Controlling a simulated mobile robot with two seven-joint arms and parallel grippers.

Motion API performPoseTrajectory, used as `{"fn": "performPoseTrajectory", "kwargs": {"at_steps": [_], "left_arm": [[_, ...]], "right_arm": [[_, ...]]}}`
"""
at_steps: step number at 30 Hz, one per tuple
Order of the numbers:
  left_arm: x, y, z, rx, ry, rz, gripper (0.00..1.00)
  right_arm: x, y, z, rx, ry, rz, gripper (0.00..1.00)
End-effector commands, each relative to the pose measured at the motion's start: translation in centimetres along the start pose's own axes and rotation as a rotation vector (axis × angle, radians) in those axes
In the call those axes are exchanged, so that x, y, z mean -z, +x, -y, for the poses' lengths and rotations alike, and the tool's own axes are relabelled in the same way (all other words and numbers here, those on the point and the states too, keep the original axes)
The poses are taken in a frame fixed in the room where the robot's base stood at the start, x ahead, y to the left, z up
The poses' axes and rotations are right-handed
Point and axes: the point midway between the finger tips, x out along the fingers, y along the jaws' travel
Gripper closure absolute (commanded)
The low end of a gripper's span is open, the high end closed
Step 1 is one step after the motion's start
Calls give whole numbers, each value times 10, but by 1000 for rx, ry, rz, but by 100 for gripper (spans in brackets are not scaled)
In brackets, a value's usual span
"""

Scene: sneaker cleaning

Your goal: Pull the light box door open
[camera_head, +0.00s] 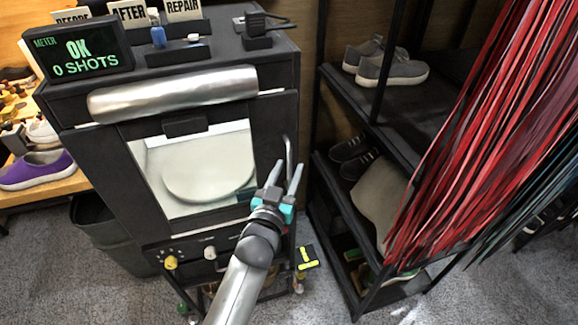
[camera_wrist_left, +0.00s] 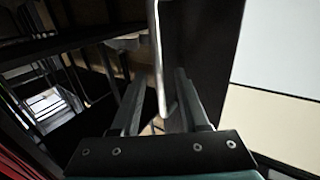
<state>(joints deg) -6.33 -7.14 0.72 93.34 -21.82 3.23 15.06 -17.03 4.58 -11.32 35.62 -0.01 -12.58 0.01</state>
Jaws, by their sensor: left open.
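The light box (camera_head: 75,150) is a dark cabinet. Its door (camera_head: 130,170) has a window showing a pale interior with a round plate, and looks shut against the front. A thin vertical metal handle (camera_head: 287,150) stands at the door's right edge. My left gripper (camera_head: 286,168) is open at the handle's lower part. In the left wrist view, the handle (camera_wrist_left: 156,45) comes down between the two open fingers (camera_wrist_left: 158,88); I cannot tell whether either finger touches it. My right gripper is not in view.
A dark shelf rack (camera_head: 440,115) with grey sneakers (camera_head: 393,70) stands right of the box. Red laces (camera_head: 490,130) hang in front of it. A meter display (camera_head: 78,52) sits on top of the box. A purple shoe (camera_head: 38,170) is on a bench at left.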

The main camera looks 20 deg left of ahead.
Motion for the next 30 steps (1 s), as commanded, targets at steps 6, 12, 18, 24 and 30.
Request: {"fn": "performPoseTrajectory", "kwargs": {"at_steps": [6,12,18,24,30], "left_arm": [[0,0,0,0,0,0,58],[0,0,0,0,0,0,80],[0,0,0,0,0,0,100],[0,0,0,0,0,0,100],[0,0,0,0,0,0,100]], "right_arm": [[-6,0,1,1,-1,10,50],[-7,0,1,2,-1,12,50],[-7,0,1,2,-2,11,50],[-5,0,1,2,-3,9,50],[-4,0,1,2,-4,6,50]]}}
